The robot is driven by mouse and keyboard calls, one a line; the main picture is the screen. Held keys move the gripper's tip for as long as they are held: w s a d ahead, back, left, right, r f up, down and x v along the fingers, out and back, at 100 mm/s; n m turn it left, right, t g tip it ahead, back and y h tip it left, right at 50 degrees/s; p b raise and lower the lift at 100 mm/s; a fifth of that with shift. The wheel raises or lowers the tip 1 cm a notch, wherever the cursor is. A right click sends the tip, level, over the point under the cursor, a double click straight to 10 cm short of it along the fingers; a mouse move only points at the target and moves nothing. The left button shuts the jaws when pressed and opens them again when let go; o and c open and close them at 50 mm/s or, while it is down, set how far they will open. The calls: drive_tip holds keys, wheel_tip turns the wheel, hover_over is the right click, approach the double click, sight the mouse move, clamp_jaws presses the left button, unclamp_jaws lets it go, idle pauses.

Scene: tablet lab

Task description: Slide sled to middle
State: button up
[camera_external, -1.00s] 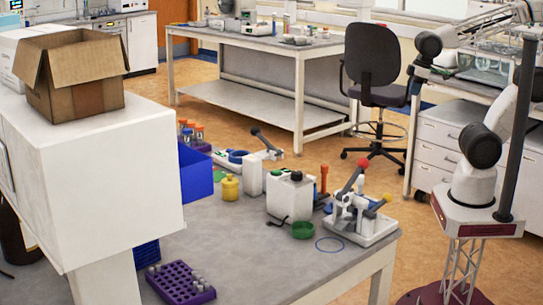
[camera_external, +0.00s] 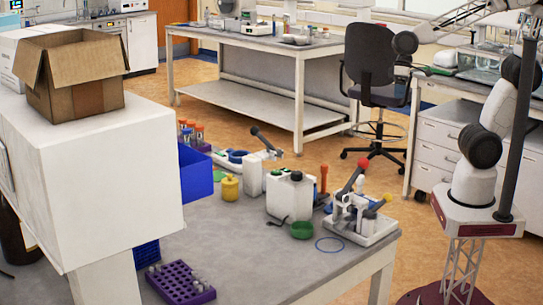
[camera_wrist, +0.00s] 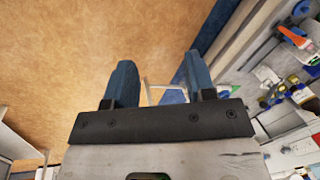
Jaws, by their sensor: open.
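A lever device (camera_external: 362,224) with a white base, a red-knobbed lever and a yellow-knobbed lever stands at the right end of the near bench. Which part of it is the sled, I cannot tell at this size. A second device (camera_external: 256,157), with a blue ring and a dark lever, stands farther back. In the wrist view my gripper (camera_wrist: 160,72) is open, with two blue fingers apart and nothing between them. It is over floor, away from the bench items. In the external view my arm reaches across the upper right, and its fingers cannot be made out.
White containers (camera_external: 290,196), a yellow bottle (camera_external: 230,188) and a green dish (camera_external: 302,230) stand left of the lever device. A purple rack (camera_external: 178,283) and a blue bin (camera_external: 195,172) are farther left. The front middle of the bench is clear.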

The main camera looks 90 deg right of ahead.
drive_tip(key=w+a+f+m+g+y, duration=0.3)
drive_tip(key=w+a+m+y, duration=0.3)
drive_tip(key=w+a, duration=1.05)
drive_tip(key=m+y, duration=0.5)
drive_tip(key=m, duration=0.2)
approach(325, 165)
drive_tip(key=shift+a+f+g, duration=0.15)
drive_tip(key=shift+a+f, duration=0.15)
drive_tip(key=shift+a, duration=0.3)
drive_tip(key=shift+a+f+g, duration=0.15)
drive_tip(key=shift+a+f, duration=0.1)
drive_tip(key=shift+a, duration=0.3)
drive_tip(key=shift+x, duration=3.85)
drive_tip(key=shift+f, duration=0.15)
drive_tip(key=shift+c, duration=0.4)
clamp_jaws()
